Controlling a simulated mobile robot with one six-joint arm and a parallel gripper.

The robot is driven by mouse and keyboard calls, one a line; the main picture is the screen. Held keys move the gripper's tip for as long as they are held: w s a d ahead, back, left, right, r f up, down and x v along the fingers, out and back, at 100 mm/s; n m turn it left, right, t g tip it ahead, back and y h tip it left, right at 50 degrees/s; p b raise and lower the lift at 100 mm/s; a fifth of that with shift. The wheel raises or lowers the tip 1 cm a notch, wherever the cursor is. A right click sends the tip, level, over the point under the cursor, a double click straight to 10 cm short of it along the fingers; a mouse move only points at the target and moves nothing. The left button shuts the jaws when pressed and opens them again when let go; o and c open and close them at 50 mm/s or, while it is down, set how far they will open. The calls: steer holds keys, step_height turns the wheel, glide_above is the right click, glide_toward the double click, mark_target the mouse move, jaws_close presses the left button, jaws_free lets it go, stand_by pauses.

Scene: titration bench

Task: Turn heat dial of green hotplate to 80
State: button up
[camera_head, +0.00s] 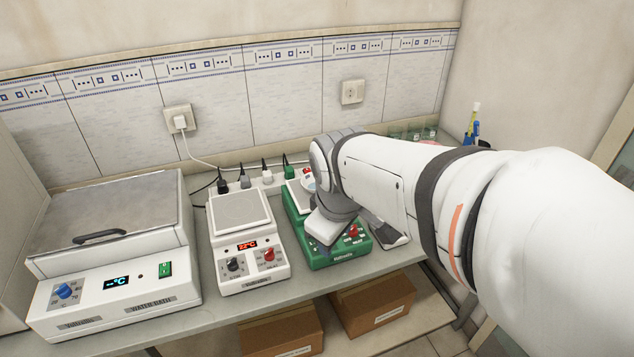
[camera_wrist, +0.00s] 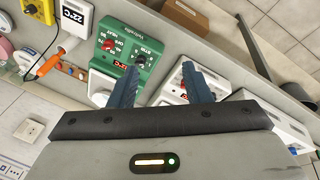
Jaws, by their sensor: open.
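The green hotplate (camera_head: 325,252) stands in the head view partly hidden behind my gripper and arm. Its red dial (camera_head: 353,231) shows at the front right. In the wrist view the green hotplate (camera_wrist: 128,50) appears turned around, with the red dial (camera_wrist: 109,44) on the left, the black stir dial (camera_wrist: 138,61) and a small red display (camera_wrist: 120,65). The dial's exact setting is too small to read. My gripper (camera_wrist: 160,66) is open and empty; its blue-grey fingers point toward the gap between the green and the white hotplates, apart from the red dial.
A white hotplate (camera_head: 242,282) stands close on the left, and a white water bath (camera_head: 105,307) farther left. In the wrist view, a white device with a display (camera_wrist: 75,20) and an orange handle (camera_wrist: 50,65) lie beside the green hotplate. Cardboard boxes (camera_head: 372,303) sit below the bench.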

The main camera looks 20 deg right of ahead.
steer(key=w+d+f+n+h+b, duration=0.1)
steer(key=w+d+f+n+b, duration=0.25)
steer(key=w+n, duration=0.45)
steer(key=n+h+b, duration=0.2)
steer(key=n, duration=0.9)
glide_toward(354, 227)
steer(key=x, duration=0.8)
steer(key=shift+w+d+f+b, duration=0.1)
steer(key=shift+w+f+b, duration=0.05)
steer(key=shift+f+b, duration=0.15)
steer(key=shift+c, duration=0.2)
